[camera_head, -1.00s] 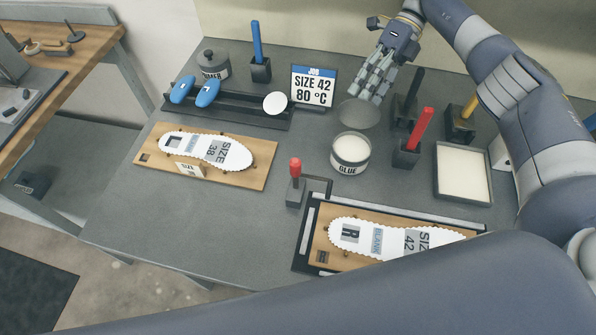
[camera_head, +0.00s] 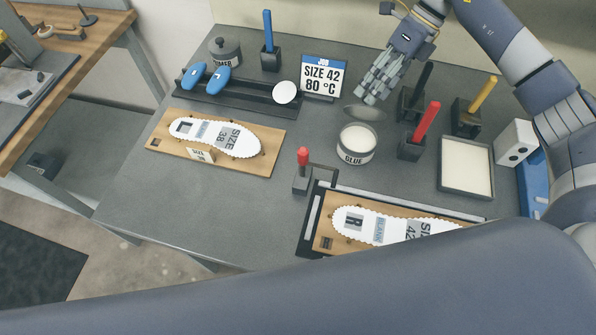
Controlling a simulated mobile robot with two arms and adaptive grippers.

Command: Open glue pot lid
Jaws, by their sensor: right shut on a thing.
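The glue pot (camera_head: 357,147) stands upright on the grey table, right of the middle. It is uncovered, and white glue shows in its round mouth. My right gripper (camera_head: 367,101) is above and behind the pot, its fingers pointing down. It is shut on the grey round lid (camera_head: 366,113), which is off the pot, just behind its rim. The fingers partly cover the lid, and its knob is hidden. My left gripper is not in view.
Black, red and yellow handled tools (camera_head: 424,125) stand in holders right of the pot. A white-filled tray (camera_head: 466,167) is farther right. The job sign (camera_head: 323,78) stands behind left. An insole board (camera_head: 325,232) lies in front.

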